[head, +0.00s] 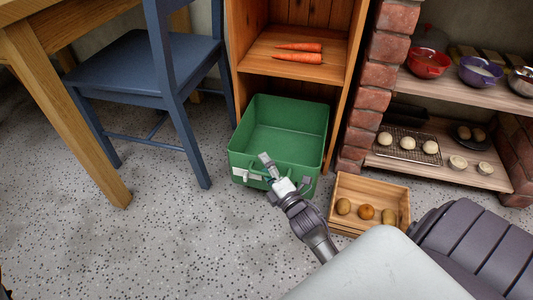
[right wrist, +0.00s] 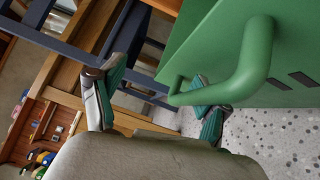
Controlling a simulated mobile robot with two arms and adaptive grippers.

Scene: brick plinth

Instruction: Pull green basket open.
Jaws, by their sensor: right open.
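The green basket (head: 262,162) stands on the floor in front of the lower opening of the wooden shelf, its open top facing up and its inside looking empty. My right gripper (head: 283,172) is at the basket's front face, by the handle. In the right wrist view the green handle (right wrist: 252,62) curves out from the basket wall (right wrist: 222,32). My right gripper also shows there (right wrist: 160,88), its fingers spread apart, with one finger close beneath the handle. I cannot tell whether they touch. My left gripper is not in view.
The wooden shelf (head: 295,70) holds carrots (head: 298,57). A blue chair (head: 150,65) and wooden table leg (head: 70,115) stand left. A small wooden crate (head: 375,190) with several round items sits right, by a brick pillar (head: 378,70). The speckled floor (head: 190,240) in front is clear.

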